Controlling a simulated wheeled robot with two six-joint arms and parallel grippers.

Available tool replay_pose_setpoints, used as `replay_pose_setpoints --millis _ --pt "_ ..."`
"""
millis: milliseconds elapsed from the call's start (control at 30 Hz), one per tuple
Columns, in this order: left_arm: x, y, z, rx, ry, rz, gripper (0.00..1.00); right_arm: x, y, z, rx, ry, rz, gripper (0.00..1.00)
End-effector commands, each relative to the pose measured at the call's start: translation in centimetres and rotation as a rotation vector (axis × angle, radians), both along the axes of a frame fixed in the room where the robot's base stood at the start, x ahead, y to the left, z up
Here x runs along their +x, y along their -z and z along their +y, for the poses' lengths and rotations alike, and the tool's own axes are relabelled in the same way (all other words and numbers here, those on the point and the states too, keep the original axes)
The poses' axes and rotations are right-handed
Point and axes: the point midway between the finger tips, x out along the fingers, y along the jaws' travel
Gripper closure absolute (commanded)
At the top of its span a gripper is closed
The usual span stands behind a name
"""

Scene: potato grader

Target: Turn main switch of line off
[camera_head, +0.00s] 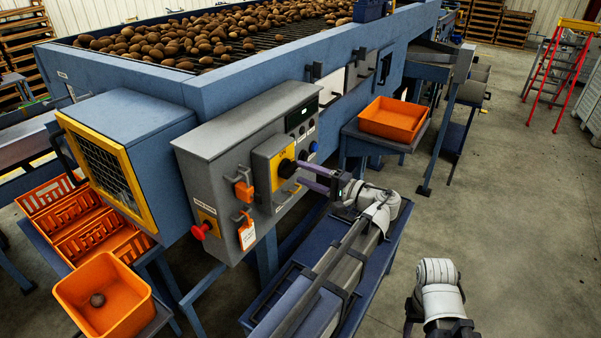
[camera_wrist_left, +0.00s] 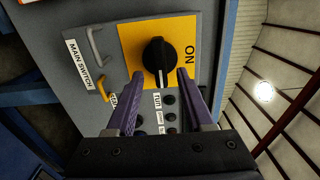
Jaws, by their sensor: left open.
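The main switch is a black rotary knob (camera_wrist_left: 158,57) on a yellow plate (camera_wrist_left: 127,45), beside a "MAIN SWITCH" label (camera_wrist_left: 78,62). In the left wrist view its white mark points down the picture, while the word "ON" (camera_wrist_left: 190,54) stands to its right. In the head view the knob (camera_head: 287,168) is on the front of the grey control box (camera_head: 222,150). My left gripper (camera_wrist_left: 160,77) is open, with one purple finger to each side of the knob's lower part. I cannot tell whether either finger touches it. The left gripper (camera_head: 300,172) also shows in the head view.
An orange padlock (camera_head: 243,191), a hanging tag (camera_head: 247,235) and a red mushroom button (camera_head: 201,231) are on the box left of the switch. An orange tray (camera_head: 392,121) stands to the right. Below is a blue bench (camera_head: 379,268).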

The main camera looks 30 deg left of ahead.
Motion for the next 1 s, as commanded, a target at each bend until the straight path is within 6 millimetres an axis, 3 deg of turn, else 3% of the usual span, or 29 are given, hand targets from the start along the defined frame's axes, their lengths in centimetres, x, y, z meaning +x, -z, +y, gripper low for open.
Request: replay_pose_setpoints --millis 200,400,1000 --pt "-0.2 0.0 -3.7 0.0 0.003 0.0 0.47 0.0 0.0 0.0 0.0 0.0 0.0 0.5" --pt "-0.4 0.0 -5.4 0.0 0.002 0.0 0.47 0.0 0.0 0.0 0.0 0.0 0.0 0.5" --pt "-0.7 0.6 -5.7 -0.026 0.004 0.006 0.47 0.0 0.0 0.0 0.0 0.0 0.0 0.5"
